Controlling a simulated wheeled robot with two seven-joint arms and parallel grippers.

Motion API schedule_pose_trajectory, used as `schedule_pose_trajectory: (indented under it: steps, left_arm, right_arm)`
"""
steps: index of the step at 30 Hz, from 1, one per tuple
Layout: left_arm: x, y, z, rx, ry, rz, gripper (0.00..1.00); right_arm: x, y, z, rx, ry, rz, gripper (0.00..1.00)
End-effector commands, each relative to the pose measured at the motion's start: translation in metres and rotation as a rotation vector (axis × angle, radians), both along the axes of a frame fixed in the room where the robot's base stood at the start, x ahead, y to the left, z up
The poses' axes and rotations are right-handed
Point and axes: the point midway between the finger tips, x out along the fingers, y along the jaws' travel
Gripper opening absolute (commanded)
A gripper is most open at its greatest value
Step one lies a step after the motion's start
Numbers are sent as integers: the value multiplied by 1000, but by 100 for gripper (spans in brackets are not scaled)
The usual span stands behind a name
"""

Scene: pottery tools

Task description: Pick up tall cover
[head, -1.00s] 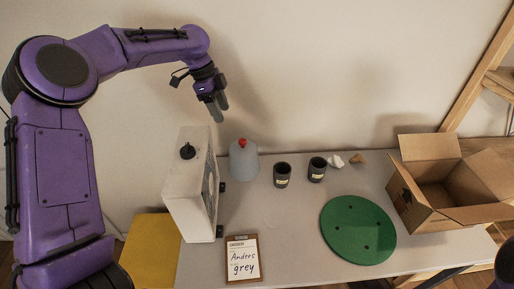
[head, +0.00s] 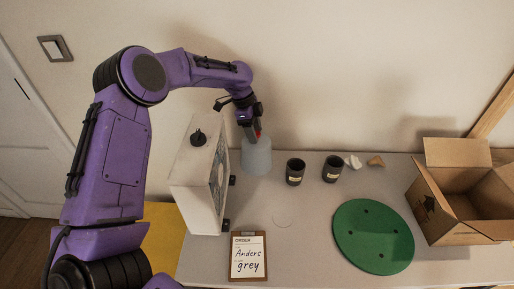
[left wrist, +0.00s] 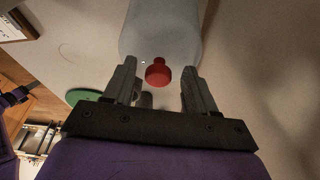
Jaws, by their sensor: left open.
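The tall cover (head: 257,160) is a pale grey-blue dome standing at the back of the table, right of the white box. Its red knob (left wrist: 158,73) shows in the left wrist view, above the pale body of the cover (left wrist: 165,30). My left gripper (head: 254,133) points down at the top of the cover. In the left wrist view my left gripper (left wrist: 160,88) is open, with one finger on each side of the knob and gaps between. In the head view the fingers partly hide the knob. My right gripper is not in view.
A white box-shaped device (head: 198,185) stands close left of the cover. Two dark cups (head: 295,172) (head: 332,169) stand to its right. A green disc (head: 373,237), an open cardboard box (head: 450,215) and a clipboard reading "Anders grey" (head: 249,257) lie further off. The table's middle is clear.

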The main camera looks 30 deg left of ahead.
Motion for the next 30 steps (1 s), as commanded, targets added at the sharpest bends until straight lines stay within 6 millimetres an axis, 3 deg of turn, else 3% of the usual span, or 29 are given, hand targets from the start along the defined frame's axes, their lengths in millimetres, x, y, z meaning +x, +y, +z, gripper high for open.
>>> schedule_pose_trajectory:
  steps: [8, 13, 23, 26, 30]
  left_arm:
    - [1, -2, -6, 0, -1, -1, 56]
    - [1, -2, -6, -1, -2, -1, 1]
    - [1, -2, -3, 0, -2, 0, 0]
    - [2, -2, 6, 0, -5, 0, 0]
    - [2, -2, 34, -1, -7, 0, 0]
  right_arm:
    - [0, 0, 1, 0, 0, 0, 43]
    - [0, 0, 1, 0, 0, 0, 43]
    - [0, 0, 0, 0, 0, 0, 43]
    - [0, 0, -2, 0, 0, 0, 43]
    - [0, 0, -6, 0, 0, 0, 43]
